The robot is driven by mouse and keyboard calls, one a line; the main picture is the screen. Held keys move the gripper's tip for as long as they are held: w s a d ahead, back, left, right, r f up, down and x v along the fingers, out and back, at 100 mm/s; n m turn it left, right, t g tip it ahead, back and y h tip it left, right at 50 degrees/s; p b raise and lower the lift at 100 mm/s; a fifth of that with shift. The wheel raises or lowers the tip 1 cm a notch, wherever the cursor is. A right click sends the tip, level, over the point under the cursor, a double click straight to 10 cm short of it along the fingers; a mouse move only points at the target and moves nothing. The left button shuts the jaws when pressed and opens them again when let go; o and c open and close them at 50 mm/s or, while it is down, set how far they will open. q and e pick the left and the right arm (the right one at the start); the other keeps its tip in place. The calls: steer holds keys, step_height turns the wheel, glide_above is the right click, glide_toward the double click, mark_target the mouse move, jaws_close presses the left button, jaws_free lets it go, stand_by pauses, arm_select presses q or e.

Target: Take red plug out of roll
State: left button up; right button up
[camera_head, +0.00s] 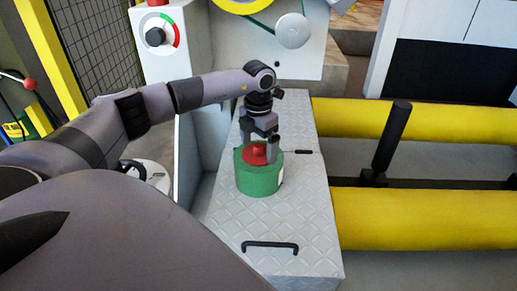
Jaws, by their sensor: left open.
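A green roll (259,180) stands upright on the grey diamond-plate surface (303,215) in the middle of the head view. The red plug (255,153) sits in the top of the roll, and part of it shows above the rim. My left gripper (259,153) points down right over the plug. It is open, with its fingers around or beside the plug; their exact contact is hard to see. My right gripper is not in view.
A black handle (270,247) is fixed near the front of the plate. Yellow horizontal rollers (425,218) and a black upright post (391,140) are at the right. A white machine panel with a dial (155,37) stands behind at the left. The plate in front of the roll is clear.

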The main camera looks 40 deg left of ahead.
arm_select(q)
steer(key=shift+f, duration=0.25)
steer(key=c, duration=0.7)
